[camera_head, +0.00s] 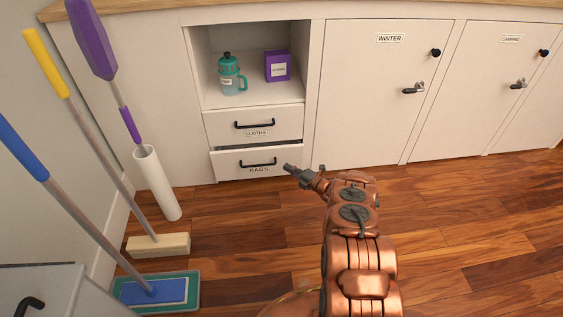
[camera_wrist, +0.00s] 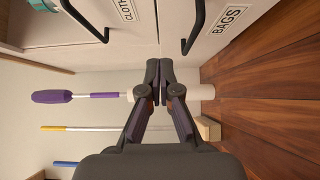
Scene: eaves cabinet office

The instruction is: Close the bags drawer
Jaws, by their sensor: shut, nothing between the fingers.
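The bags drawer (camera_head: 240,164) is the lower of two drawers in the white cabinet. It stands out a little, with a dark gap above its front. Its black bar handle (camera_head: 258,162) sits above the BAGS label. In the wrist view the bags drawer front (camera_wrist: 240,22) is at the upper right, with its handle (camera_wrist: 194,28) near my fingertips. My gripper (camera_head: 290,169) is just right of the drawer front in the head view. In the wrist view my gripper (camera_wrist: 159,70) has its fingertips together with nothing between them. I cannot tell whether it touches the drawer.
The cloths drawer (camera_head: 227,123) above looks shut. An open shelf holds a teal bottle (camera_head: 230,76) and a purple box (camera_head: 278,66). A purple duster (camera_head: 97,40), a broom (camera_head: 158,245) and a blue mop (camera_head: 155,291) stand at left. Wooden floor (camera_head: 470,220) is clear at right.

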